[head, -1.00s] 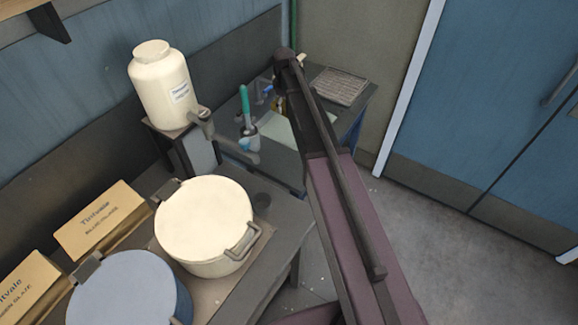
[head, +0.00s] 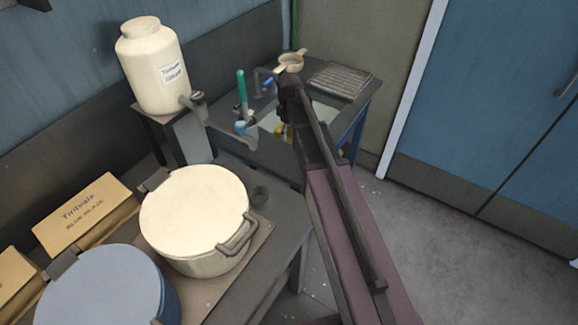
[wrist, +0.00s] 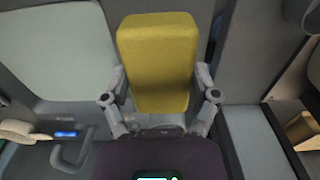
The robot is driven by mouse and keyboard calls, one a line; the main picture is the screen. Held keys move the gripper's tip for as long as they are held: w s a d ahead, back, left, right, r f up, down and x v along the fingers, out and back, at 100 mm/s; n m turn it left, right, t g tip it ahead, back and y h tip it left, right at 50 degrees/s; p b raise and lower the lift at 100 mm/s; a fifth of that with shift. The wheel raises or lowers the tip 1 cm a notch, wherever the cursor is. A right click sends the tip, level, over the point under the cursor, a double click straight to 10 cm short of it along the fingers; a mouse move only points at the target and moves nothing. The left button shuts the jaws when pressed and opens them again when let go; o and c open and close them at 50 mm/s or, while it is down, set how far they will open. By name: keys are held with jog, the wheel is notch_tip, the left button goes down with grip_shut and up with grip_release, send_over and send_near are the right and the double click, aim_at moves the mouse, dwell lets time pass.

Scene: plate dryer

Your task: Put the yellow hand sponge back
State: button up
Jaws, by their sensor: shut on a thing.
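The yellow hand sponge (wrist: 158,60) is upright in the wrist view, a plain block between the two grey fingers of my gripper (wrist: 160,88). The gripper is shut on its lower part, with a finger at each side. In the head view, a small yellow patch of the sponge (head: 279,130) shows beside my arm over the sink area. My arm hides most of the gripper there.
A drying rack (head: 341,79) lies at the right of the sink counter. A large cream jar (head: 152,68) and lidded bucket (head: 195,215) are nearer, at the left.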

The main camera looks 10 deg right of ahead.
jog(key=shift+s+f, duration=0.3)
jog(key=shift+f, duration=0.1)
jog(key=b, duration=0.6)
send_over(290, 160)
notch_tip(290, 160, down, 6)
dwell(0.5)
jog(key=shift+f+b, duration=1.9)
jog(key=shift+b, duration=0.2)
jog(key=shift+f, duration=0.15)
jog(key=o, duration=0.8)
jog(key=shift+c, duration=0.2)
